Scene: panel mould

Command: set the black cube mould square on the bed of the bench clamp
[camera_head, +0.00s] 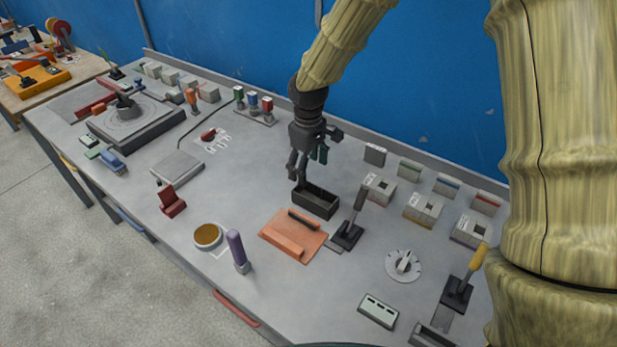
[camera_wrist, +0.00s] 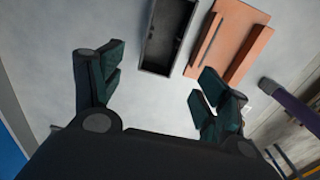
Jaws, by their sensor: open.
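The black mould (camera_head: 318,208) is an open-topped, empty box standing on the bench, just behind the orange bed (camera_head: 292,233) of the bench clamp. The bed is a flat plate with a raised orange ledge and a dark bar, and nothing sits on it. My gripper (camera_head: 304,172) is open, pointing down above the mould's left end in the head view. In the wrist view, the mould (camera_wrist: 166,42) lies ahead of my gripper (camera_wrist: 157,92), apart from both fingers, with the bed (camera_wrist: 226,42) to its right. Its near end looks clear of the fingers.
A black lever clamp (camera_head: 347,236) stands upright close to the bed's right side. A purple-handled tool (camera_head: 237,250) and a round amber-filled dish (camera_head: 207,236) stand in front left. Several grey blocks (camera_head: 379,188) sit to the right. The bench left of the mould is mostly clear.

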